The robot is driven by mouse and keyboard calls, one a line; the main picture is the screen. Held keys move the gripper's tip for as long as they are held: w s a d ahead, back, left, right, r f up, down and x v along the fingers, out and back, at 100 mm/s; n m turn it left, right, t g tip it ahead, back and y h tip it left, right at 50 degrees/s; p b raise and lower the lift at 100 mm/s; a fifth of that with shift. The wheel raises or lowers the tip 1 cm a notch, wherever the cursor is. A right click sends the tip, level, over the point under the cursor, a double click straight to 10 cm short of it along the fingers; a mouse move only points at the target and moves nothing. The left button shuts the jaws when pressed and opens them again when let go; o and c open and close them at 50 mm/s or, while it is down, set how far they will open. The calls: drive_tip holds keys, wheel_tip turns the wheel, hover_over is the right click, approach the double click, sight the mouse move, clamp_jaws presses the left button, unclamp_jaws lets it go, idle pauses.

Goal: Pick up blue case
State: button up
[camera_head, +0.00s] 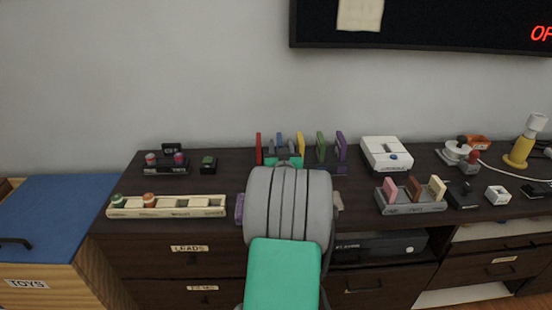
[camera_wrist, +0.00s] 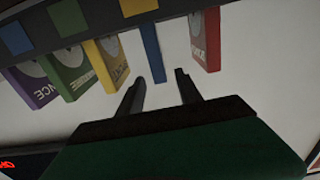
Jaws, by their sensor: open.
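The blue case (camera_head: 280,138) stands upright in a row of coloured cases at the back of the dark cabinet top, between a red case (camera_head: 258,149) and a yellow case (camera_head: 300,144). In the wrist view, which looks upside down, the blue case (camera_wrist: 151,45) shows as a narrow strip, its free end between my fingertips in the picture. My gripper (camera_wrist: 160,84) is open, with nothing held and bare wall seen between the fingers. In the head view my gripper (camera_head: 283,155) is in front of the row, and my arm hides the lower part of the blue case.
A green case (camera_head: 321,147) and purple case (camera_head: 341,148) stand right of the yellow one. The wrist view shows the neighbouring red case (camera_wrist: 205,40) and yellow case (camera_wrist: 112,62) close to my fingers. A white box (camera_head: 386,153) sits right; a wall screen (camera_head: 430,25) hangs above.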

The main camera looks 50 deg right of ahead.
sight(279, 134)
drive_tip(key=x, duration=0.7)
drive_tip(key=shift+w+d+f, duration=0.2)
drive_tip(key=shift+w+f, duration=0.05)
drive_tip(key=shift+w, duration=0.1)
drive_tip(key=shift+c, duration=0.5)
clamp_jaws()
idle(0.5)
